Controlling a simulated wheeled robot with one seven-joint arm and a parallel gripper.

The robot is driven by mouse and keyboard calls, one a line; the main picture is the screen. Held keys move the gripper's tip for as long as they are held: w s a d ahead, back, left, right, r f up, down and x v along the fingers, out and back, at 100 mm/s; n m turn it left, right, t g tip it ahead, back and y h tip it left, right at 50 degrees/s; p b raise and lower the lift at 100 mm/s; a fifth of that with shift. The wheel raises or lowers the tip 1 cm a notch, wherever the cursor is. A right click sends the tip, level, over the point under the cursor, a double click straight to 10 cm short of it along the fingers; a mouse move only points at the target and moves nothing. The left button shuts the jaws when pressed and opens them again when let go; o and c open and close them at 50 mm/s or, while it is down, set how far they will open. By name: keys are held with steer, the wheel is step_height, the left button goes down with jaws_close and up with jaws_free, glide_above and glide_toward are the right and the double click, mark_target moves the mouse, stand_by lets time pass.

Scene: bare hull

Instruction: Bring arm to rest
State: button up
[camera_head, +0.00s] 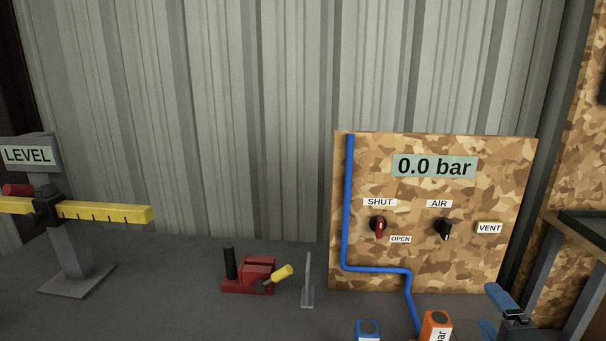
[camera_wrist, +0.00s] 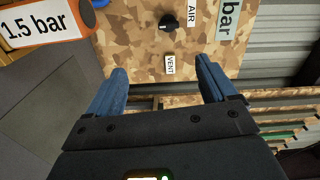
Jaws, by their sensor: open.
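My gripper (camera_head: 496,312) shows at the lower right of the head view, in front of the lower right of the board. Its two blue fingers are spread in the wrist view (camera_wrist: 162,68) with nothing between them. Beyond the fingers is the wooden board (camera_head: 450,265) with a VENT button (camera_head: 489,228), a black AIR knob (camera_head: 444,229) and a red-handled valve (camera_head: 379,227) with SHUT above it and OPEN below. The display (camera_head: 435,167) reads 0.0 bar. The rest of my arm is mostly out of view.
An orange block (camera_head: 436,325), marked 1.5 bar in the wrist view, and a blue block (camera_head: 367,331) stand in front of the board. A blue pipe (camera_head: 346,205) runs down it. A red device (camera_head: 255,273) and the LEVEL stand (camera_head: 75,262) are left. A dark frame (camera_head: 582,275) is right.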

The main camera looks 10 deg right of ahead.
steer(key=s+a+f+n+y, duration=0.1)
steer(key=s+a+f+n, duration=0.1)
steer(key=s+a+n, duration=0.3)
steer(key=s+a+f+n+g, duration=0.1)
steer(key=s+a+f, duration=0.15)
steer(key=s, duration=0.55)
steer(key=s+a+f+n+y, duration=0.1)
steer(key=s+a+n, duration=0.2)
steer(key=s+a, duration=0.25)
steer(key=s+a+r+n+y, duration=0.1)
steer(key=s+a+r+n, duration=0.1)
steer(key=s, duration=0.4)
steer(key=s+a+r+n+g+y, duration=0.1)
steer(key=s+a+r+n, duration=0.2)
steer(key=s+a+n, duration=0.1)
steer(key=s+a+r+n+y, duration=0.1)
steer(key=s+a+r+n, duration=0.2)
steer(key=s+n, duration=0.2)
steer(key=v, duration=0.3)
steer(key=shift+s+f, duration=0.25)
